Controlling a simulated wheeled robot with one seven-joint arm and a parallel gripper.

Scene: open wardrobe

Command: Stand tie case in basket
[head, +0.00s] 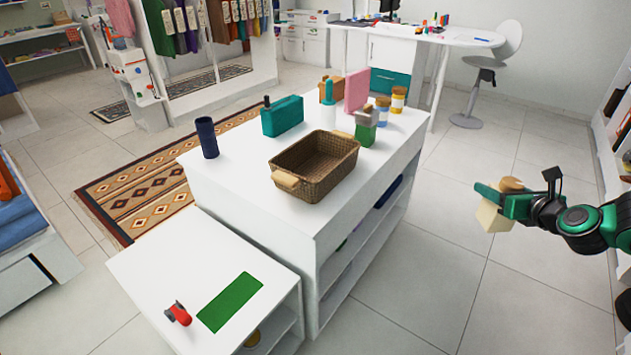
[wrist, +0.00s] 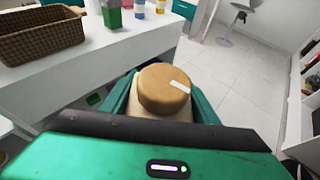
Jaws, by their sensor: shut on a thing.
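My gripper (head: 503,201) is at the right of the head view, out over the floor and apart from the white island. It is shut on a cream case with a round tan lid (head: 491,219), which looks like the tie case. In the wrist view the tan lid with a white tab (wrist: 165,88) shows between the green fingers; the lower body is hidden. The brown wicker basket (head: 335,178) stands on the island top, left of my gripper, and looks empty. Its side also shows at the upper left of the wrist view (wrist: 45,42).
A lower white table (head: 190,262) adjoins the island. Floor between island and right shelves is clear.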

